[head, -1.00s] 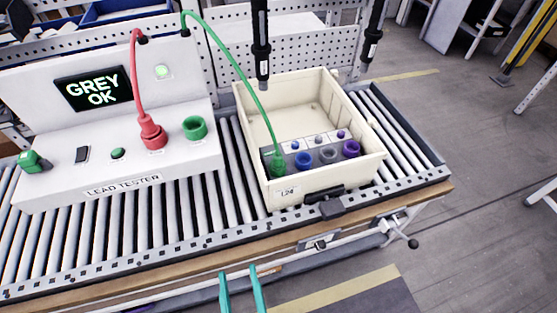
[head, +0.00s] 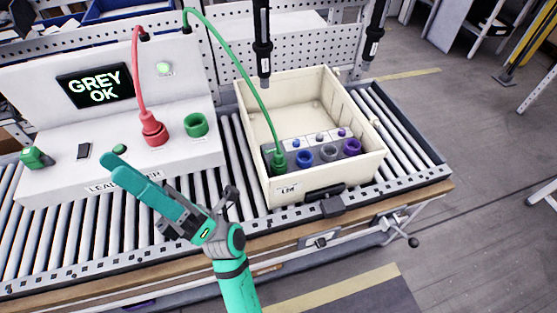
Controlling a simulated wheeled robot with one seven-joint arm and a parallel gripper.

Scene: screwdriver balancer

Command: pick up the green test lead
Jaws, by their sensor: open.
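The green test lead (head: 232,68) arches from the top of the lead tester to a green plug (head: 278,161) seated at the left end of the socket row in the cream bin. My gripper (head: 113,167) is open and empty, in front of the lead tester (head: 50,182), its fingers pointing up and left. It is left of the green plug and apart from it. My gripper hides part of the tester's name label and some rollers.
A red lead ends in a red plug (head: 153,128) on the tester, beside an empty green socket (head: 196,125). The tester screen (head: 97,87) reads "GREY OK". Blue, grey and purple sockets (head: 328,153) sit in the cream bin (head: 360,166). Black tools hang above it.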

